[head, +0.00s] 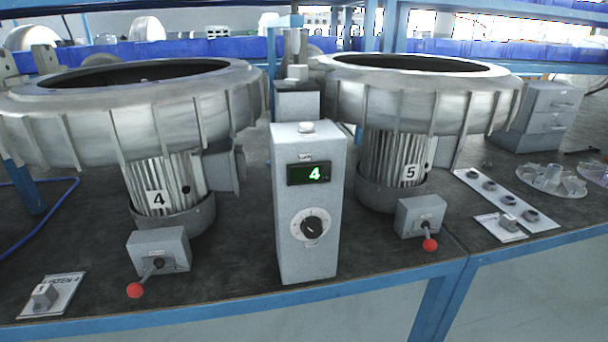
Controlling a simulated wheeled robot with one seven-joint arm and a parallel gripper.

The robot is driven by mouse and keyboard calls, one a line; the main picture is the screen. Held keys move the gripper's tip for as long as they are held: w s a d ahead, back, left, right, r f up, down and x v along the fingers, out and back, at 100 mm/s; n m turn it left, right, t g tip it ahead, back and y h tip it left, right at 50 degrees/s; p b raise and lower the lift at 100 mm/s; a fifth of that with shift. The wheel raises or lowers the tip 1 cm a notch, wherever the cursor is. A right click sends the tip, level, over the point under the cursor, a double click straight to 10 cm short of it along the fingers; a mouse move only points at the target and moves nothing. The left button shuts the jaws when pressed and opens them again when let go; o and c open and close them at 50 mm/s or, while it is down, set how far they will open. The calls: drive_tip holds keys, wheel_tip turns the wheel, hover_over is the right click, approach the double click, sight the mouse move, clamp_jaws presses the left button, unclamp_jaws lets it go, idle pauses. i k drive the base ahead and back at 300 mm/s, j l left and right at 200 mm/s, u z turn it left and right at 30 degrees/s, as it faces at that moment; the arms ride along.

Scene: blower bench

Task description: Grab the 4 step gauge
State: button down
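I cannot tell for sure which piece is the 4 step gauge. A white strip (519,209) on the right of the bench holds several small grey ring-like pieces (509,200) in a row; any marks on them are too small to read. A small grey block (509,223) sits on a white card in front of the strip. Another small grey block (45,296) sits on a white card at the front left, printed with what looks like "LISTEN 4". My gripper is not in view.
Two large blowers, marked 4 (158,199) and 5 (411,172), stand on the dark bench. A grey control box (309,250) showing a green 4 stands between them. Red-knobbed lever boxes (158,252) (420,215) stand in front. Metal impellers (551,180) lie at right.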

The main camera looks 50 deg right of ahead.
sight(298, 74)
drive_tip(key=i+j+z, duration=0.25)
drive_tip(key=j, duration=0.4)
drive_tip(key=j+z, duration=0.3)
drive_tip(key=j, duration=0.35)
